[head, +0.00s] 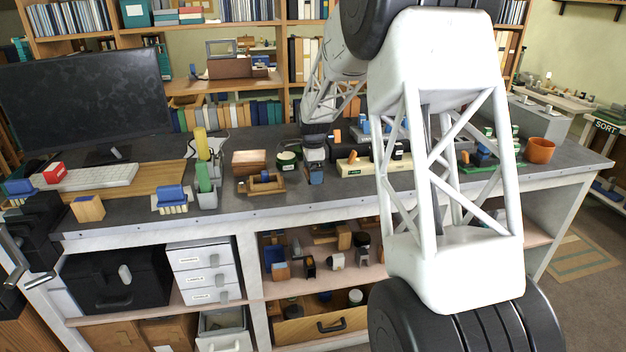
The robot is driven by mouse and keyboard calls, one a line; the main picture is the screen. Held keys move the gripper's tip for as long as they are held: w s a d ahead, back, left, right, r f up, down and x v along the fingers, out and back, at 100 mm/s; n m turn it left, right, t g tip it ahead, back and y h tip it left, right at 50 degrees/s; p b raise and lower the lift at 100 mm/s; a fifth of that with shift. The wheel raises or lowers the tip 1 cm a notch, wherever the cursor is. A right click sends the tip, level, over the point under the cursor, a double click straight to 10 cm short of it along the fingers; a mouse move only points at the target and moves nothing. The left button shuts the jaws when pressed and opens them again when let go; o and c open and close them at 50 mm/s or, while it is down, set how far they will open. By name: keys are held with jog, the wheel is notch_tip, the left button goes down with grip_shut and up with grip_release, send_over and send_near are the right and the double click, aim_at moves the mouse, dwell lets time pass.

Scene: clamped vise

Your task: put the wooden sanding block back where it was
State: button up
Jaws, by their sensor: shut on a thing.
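My gripper (315,178) points down at the middle of the bench, close to its front edge. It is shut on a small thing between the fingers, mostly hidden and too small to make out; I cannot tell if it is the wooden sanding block. A brown wooden block-shaped thing (250,161) lies on the bench left of my gripper. A small wooden vise-like frame (262,185) stands in front of it. A pale wooden block (88,208) with a blue thing behind it stands at the bench's left end.
A round dark-green tin (287,161) is close left of my gripper. A pale strip-like base (372,166) lies to its right. A brush with a blue back (172,199) and a grey holder (207,196) stand further left. An orange pot (540,150) is far right. My own arm hides part of the bench.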

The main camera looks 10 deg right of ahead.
jog(key=shift+f, duration=1.55)
jog(key=shift+f, duration=0.15)
jog(key=o, duration=0.8)
notch_tip(320, 180, up, 12)
jog(key=shift+r, duration=0.15)
